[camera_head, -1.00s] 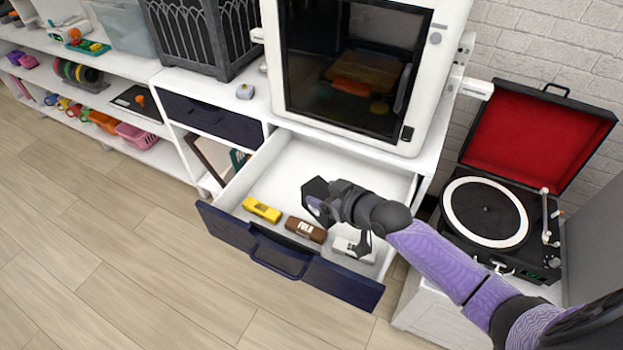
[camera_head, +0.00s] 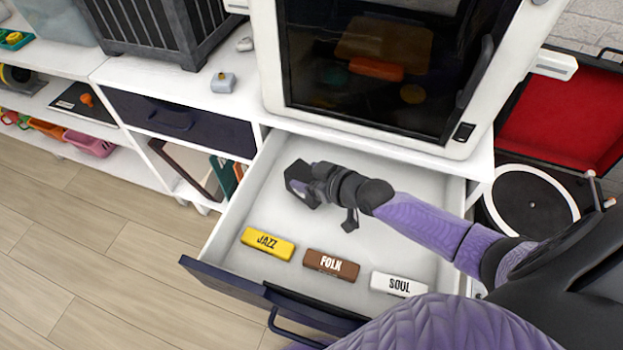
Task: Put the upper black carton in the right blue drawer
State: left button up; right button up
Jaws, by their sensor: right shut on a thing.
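The right blue drawer (camera_head: 225,275) is pulled out, with its white inside in view. My right gripper (camera_head: 307,186) reaches in from the right, over the back left part of the drawer. It is shut on a small dark box, the black carton (camera_head: 297,171), and partly covers it. I cannot tell whether the carton touches the drawer floor. My left gripper is out of view.
A yellow JAZZ block (camera_head: 267,243), a brown FOLK block (camera_head: 331,264) and a white SOUL block (camera_head: 399,284) lie along the drawer's front. A white-framed cabinet (camera_head: 365,135) with a dark window overhangs the back. A shut blue drawer (camera_head: 180,118) is at left; a record player (camera_head: 530,203) stands right.

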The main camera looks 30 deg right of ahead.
notch_tip(320, 180, down, 2)
jog(key=shift+f+b, duration=0.15)
jog(key=shift+b, duration=0.25)
jog(key=shift+r, duration=0.3)
jog(key=shift+f, duration=0.25)
jog(key=o, duration=1.3)
jog(key=shift+r, duration=0.1)
jog(key=shift+c, duration=0.2)
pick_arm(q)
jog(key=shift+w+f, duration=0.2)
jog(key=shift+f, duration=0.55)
pick_arm(e)
jog(key=shift+r+p, duration=0.3)
jog(key=shift+p, duration=0.1)
pick_arm(q)
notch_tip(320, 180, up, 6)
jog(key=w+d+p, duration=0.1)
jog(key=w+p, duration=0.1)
jog(key=p, duration=0.4)
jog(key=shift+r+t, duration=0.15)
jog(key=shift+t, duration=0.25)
pick_arm(e)
jog(key=v, duration=1.1)
jog(key=shift+s, duration=0.4)
